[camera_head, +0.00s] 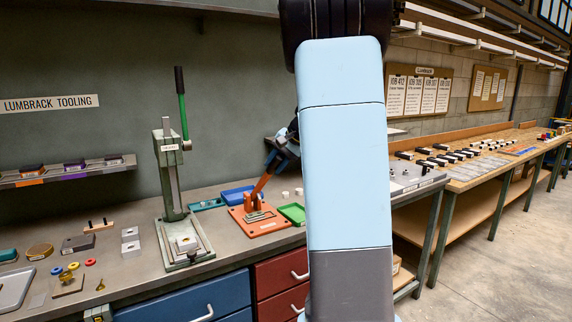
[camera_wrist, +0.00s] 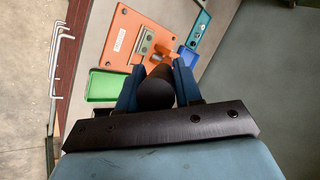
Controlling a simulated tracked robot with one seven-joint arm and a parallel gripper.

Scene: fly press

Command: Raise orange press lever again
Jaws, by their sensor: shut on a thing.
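The orange press (camera_head: 260,222) stands on the bench in the middle of the head view, and its orange base plate (camera_wrist: 128,37) shows at the top of the wrist view. Its orange lever (camera_head: 262,184) slants up to the right from the base. My gripper (camera_head: 280,150) is at the upper end of the lever, partly hidden behind my arm. In the wrist view my gripper (camera_wrist: 158,88) has its two blue fingers on either side of the lever's dark round grip (camera_wrist: 156,90), shut on it. The grip hides part of the lever and press.
A green tray (camera_head: 293,213) lies right of the press and a blue tray (camera_head: 238,195) behind it. A tall green-handled press (camera_head: 172,190) stands to the left. Drawer handles (camera_wrist: 58,60) line the bench front.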

